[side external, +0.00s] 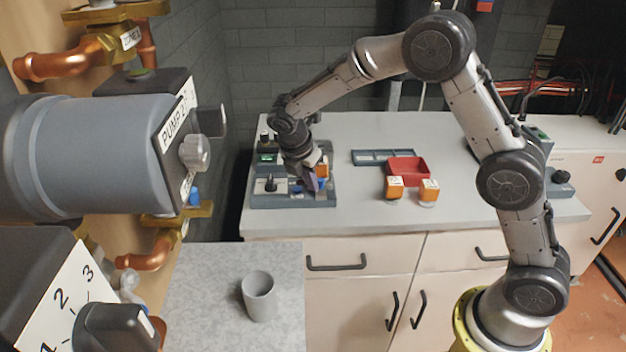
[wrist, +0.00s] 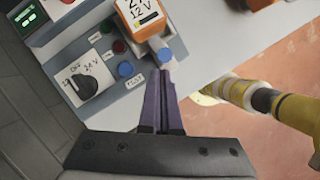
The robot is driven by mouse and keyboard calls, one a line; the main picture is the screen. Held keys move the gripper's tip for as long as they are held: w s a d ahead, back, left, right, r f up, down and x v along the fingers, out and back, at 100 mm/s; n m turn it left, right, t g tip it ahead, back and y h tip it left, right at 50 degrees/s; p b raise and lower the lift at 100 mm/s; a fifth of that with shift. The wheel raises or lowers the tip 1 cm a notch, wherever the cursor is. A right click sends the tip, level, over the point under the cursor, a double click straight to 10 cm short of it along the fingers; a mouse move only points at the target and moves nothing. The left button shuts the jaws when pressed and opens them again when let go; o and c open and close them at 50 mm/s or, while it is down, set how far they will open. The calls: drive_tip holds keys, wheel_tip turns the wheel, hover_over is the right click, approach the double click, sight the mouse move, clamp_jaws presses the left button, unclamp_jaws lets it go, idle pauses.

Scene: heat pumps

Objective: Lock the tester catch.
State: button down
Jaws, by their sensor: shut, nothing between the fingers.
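The tester (side external: 293,200) is a grey-blue box with a light panel on the left of the bench. In the wrist view its panel (wrist: 92,62) carries a black selector knob (wrist: 84,86) and small red, green and blue buttons. An orange block (wrist: 140,14) marked 12 V sits at the tester's edge. A small blue-tipped part (wrist: 165,55), apparently the catch, is beside the block. My gripper (wrist: 161,74) is shut and empty, its purple fingertips just below the blue tip; contact cannot be told. In the side view my gripper (side external: 309,181) is low over the tester's right side.
A blue-grey tray (side external: 383,156) lies behind. A grey cup (side external: 259,296) stands on the nearer counter. Bench between tester and bin is clear.

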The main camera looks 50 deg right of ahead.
drive_tip(key=a, duration=0.2)
drive_tip(key=a+r, duration=0.1)
drive_tip(key=shift+s+a, duration=0.25)
drive_tip(key=shift+a, duration=0.1)
drive_tip(key=s+r+m+t, duration=0.1)
drive_tip(key=s+r, duration=0.2)
drive_tip(key=r, duration=1.3)
drive_tip(key=s+d+r+m+t+y, duration=0.1)
drive_tip(key=s+d+r+m, duration=0.15)
drive_tip(key=s, duration=0.35)
drive_tip(key=s+d+r+m+t+y, duration=0.1)
drive_tip(key=s+d+r+m, duration=0.15)
drive_tip(key=s, duration=0.25)
drive_tip(key=s+a+f+m+t+y, duration=0.1)
drive_tip(key=s+f+m, duration=0.3)
drive_tip(key=s+m, duration=0.3)
drive_tip(key=s+a+f+m+t+y, duration=0.1)
drive_tip(key=s+f+m, duration=0.2)
drive_tip(key=s+m, duration=0.3)
drive_tip(key=s, duration=0.3)
drive_tip(key=shift+s+f+m, duration=0.2)
drive_tip(key=shift+f+m, duration=0.2)
